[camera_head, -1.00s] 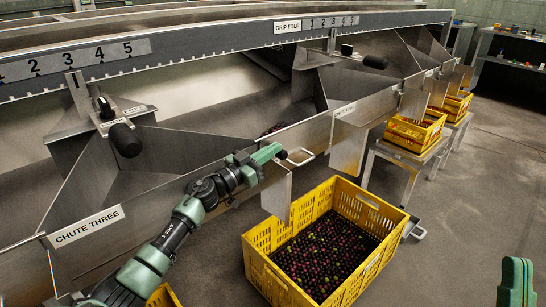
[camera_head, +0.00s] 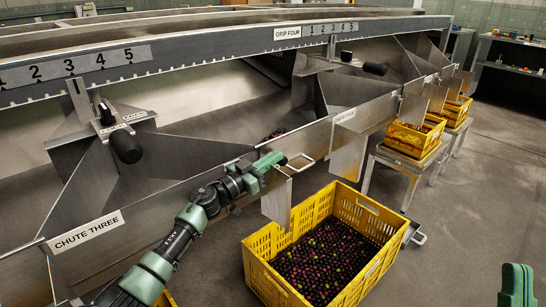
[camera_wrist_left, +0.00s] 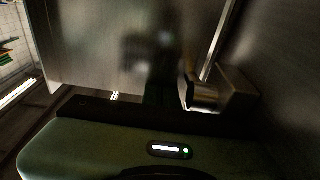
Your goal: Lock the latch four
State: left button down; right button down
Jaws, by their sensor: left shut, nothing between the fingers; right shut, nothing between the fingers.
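The latch four (camera_head: 347,55) appears as a small dark knob on a bracket at the chute's upper end, beside a black grip (camera_head: 375,68) under the GRIP FOUR label (camera_head: 287,32). It is small, and its setting cannot be read. My left gripper (camera_head: 280,159) is shut and empty, low in front of the chute wall, well below and left of the latch. Its tip is close to a metal loop handle (camera_head: 302,161) above a hanging plate (camera_head: 277,199); contact cannot be told. The left wrist view shows blurred metal and a bracket (camera_wrist_left: 205,95). My right gripper (camera_head: 517,286) shows at the lower right corner.
A yellow crate (camera_head: 256,258) of dark fruit stands below my left gripper. More crates (camera_head: 418,141) stand on stands to the right. Chute three's latch (camera_head: 106,112) and black grip (camera_head: 126,143) are at left.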

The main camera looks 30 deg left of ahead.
notch_tip(320, 180, down, 18)
jog(key=w+d+g+h+p, duration=0.25)
jog(key=g+h+p, duration=0.2)
jog(key=g, duration=0.75)
pick_arm(q)
jog(key=g+p, duration=0.1)
jog(key=p, duration=0.1)
jog(key=f+g+p, duration=0.1)
jog(key=p, duration=0.1)
jog(key=shift+w+d+y+p, duration=0.1)
jog(key=shift+w+y+p, duration=0.1)
jog(key=shift+y+p, duration=0.1)
pick_arm(e)
jog(key=s+d+f+g+h, duration=0.1)
jog(key=s+d+f+g, duration=0.1)
jog(key=s+f+g, duration=0.3)
jog(key=s+d+f+m+g+h, duration=0.1)
jog(key=s+d+f+g, duration=0.2)
jog(key=s, duration=0.7)
notch_tip(320, 180, down, 2)
jog(key=shift+s+f+g, duration=0.1)
jog(key=shift+s+g, duration=0.1)
jog(key=shift+g, duration=0.8)
jog(key=shift+f, duration=0.1)
